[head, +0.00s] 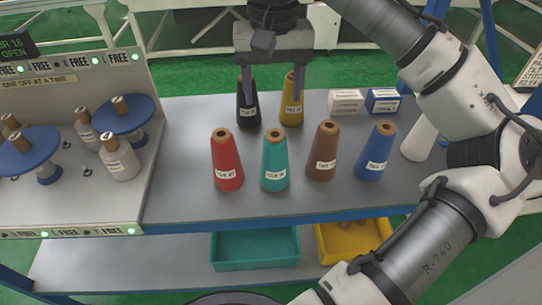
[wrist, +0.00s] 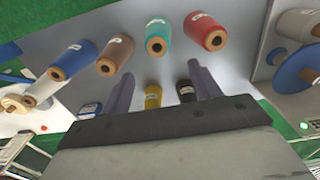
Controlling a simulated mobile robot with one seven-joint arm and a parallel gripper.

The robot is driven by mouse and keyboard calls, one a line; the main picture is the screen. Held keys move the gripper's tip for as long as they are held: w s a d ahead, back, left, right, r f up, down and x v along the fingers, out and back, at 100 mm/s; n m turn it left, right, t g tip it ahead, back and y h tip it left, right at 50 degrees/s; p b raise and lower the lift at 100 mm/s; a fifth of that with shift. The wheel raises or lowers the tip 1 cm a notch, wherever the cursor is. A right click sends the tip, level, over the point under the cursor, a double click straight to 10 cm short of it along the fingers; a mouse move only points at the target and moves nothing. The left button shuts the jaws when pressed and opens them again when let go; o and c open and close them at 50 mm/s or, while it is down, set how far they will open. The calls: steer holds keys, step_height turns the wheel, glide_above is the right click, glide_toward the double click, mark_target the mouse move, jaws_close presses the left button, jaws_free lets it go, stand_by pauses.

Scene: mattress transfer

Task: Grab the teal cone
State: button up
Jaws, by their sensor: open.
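The teal cone (head: 275,163) stands upright on the grey table, in the front row between the red cone (head: 226,165) and the brown cone (head: 322,155). In the wrist view the teal cone (wrist: 158,34) is near the top middle, beyond my fingertips. My gripper (head: 272,90) is open and empty, fingers pointing down, farther back than the teal cone. In the head view its fingers overlap the back-row black cone (head: 247,112) and yellow cone (head: 291,110); I cannot tell if they touch. My gripper also shows in the wrist view (wrist: 160,78).
A blue cone (head: 375,155) stands right of the brown one. White and blue boxes (head: 346,101) lie behind it, and a white cone (head: 418,140) is partly behind my arm. A spool rack (head: 150,80) is at left. Teal (head: 255,249) and yellow (head: 325,250) bins sit below.

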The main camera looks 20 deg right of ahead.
mark_target(275, 135)
steer(key=f, duration=0.3)
steer(key=f+p, duration=0.1)
steer(key=f, duration=0.3)
steer(key=f+p, duration=0.1)
steer(key=f, duration=0.2)
steer(key=shift+s+d+f, duration=0.1)
steer(key=shift+s+f, duration=0.2)
steer(key=shift+c, duration=0.2)
jaws_close()
